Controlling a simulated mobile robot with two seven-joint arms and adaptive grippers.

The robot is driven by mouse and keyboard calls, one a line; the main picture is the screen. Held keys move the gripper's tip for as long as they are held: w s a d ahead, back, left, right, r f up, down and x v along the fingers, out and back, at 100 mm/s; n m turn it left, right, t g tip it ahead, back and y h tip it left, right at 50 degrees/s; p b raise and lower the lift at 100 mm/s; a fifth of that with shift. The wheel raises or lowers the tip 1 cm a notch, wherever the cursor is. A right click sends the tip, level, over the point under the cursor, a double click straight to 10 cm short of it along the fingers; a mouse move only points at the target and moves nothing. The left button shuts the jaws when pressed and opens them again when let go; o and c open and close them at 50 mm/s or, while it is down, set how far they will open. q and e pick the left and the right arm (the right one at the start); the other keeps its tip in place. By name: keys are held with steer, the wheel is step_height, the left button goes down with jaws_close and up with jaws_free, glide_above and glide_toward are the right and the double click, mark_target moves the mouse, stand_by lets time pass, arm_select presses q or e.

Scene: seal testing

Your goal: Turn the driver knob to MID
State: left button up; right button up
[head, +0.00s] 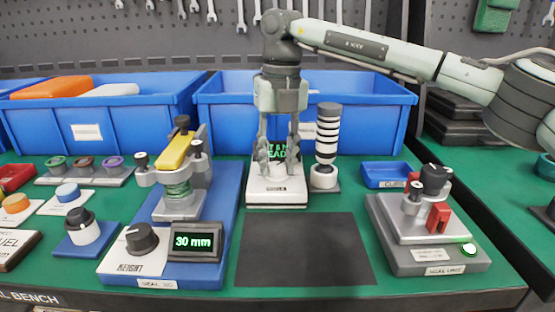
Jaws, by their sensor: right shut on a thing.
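My right gripper (277,152) points straight down at the display device (277,198), a white base with a small dark screen showing partly hidden green text. Its fingers stand on either side of the screen and are shut on a part of this device; the gripped part is mostly hidden. No readable label marks a driver knob or MID. A black-capped knob (80,220) stands on a blue base at the left. A black dial (141,238) sits beside a screen (195,241) reading 30 mm. My left gripper is out of view.
A striped black-and-white cylinder (327,140) stands close right of the gripper. Blue bins (228,120) line the back. A yellow-topped clamp fixture (180,165) is at left, a grey unit (395,255) with red part at right. The dark mat (305,250) in front is clear.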

mark_target(280, 165)
steer(key=shift+r, duration=0.15)
steer(key=o, duration=1.2)
steer(key=shift+c, duration=0.2)
step_height(280, 165, up, 12)
steer(key=shift+d, duration=0.25)
steer(key=shift+w, duration=0.1)
